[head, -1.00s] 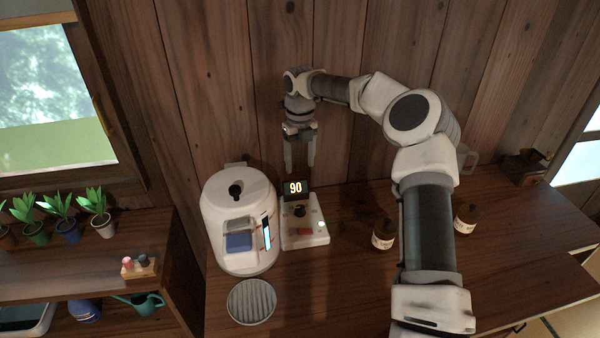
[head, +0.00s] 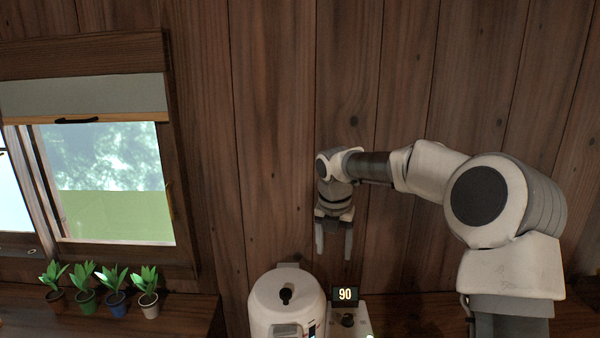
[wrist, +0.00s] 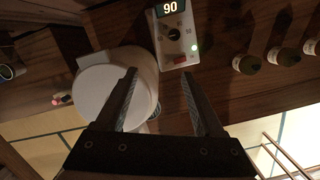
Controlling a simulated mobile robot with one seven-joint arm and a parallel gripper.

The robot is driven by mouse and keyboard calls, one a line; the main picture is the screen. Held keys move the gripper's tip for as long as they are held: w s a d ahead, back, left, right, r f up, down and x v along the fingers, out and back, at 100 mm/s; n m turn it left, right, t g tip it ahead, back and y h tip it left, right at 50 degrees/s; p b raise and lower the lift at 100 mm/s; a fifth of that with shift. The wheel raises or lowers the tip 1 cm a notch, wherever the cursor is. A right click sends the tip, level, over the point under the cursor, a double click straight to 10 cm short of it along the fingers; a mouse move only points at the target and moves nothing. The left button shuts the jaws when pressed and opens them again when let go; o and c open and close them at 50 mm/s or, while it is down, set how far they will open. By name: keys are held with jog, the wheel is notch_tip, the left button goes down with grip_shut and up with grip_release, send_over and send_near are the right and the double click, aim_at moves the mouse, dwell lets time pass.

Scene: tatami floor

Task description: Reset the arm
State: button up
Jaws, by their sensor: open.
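My arm reaches in from the right in the head view and bends down at the wrist. My gripper (head: 334,243) points downward in front of the plank wall, above the gap between a white rounded appliance (head: 287,300) and a small device with a lit "90" display (head: 345,294). In the wrist view my gripper (wrist: 160,80) shows two dark fingers spread apart with nothing between them. The white appliance (wrist: 100,92) and the display device (wrist: 172,40) lie below and beyond the fingers, apart from them.
Several dark bottles (wrist: 249,63) stand on the wooden counter (wrist: 225,20) in the wrist view. Small potted plants (head: 117,295) line a shelf at the lower left of the head view, under a window (head: 115,180). The wall (head: 290,100) above my arm is bare.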

jog(key=s+r+m+t+p, duration=0.2)
jog(key=s+r+m+t, duration=0.3)
jog(key=s+r+m, duration=1.35)
jog(key=s+d+f+m+b, duration=0.1)
jog(key=s+d+f+m, duration=0.2)
jog(key=s+f+m, duration=0.3)
jog(key=s+d+f+m+g+b, duration=0.1)
jog(key=s+f+m, duration=0.4)
jog(key=s, duration=0.5)
jog(key=d+m+b, duration=0.1)
jog(key=d+m, duration=0.1)
jog(key=shift+s+f+m+y, duration=0.3)
jog(key=shift+f+m, duration=0.05)
jog(key=shift+a, duration=0.1)
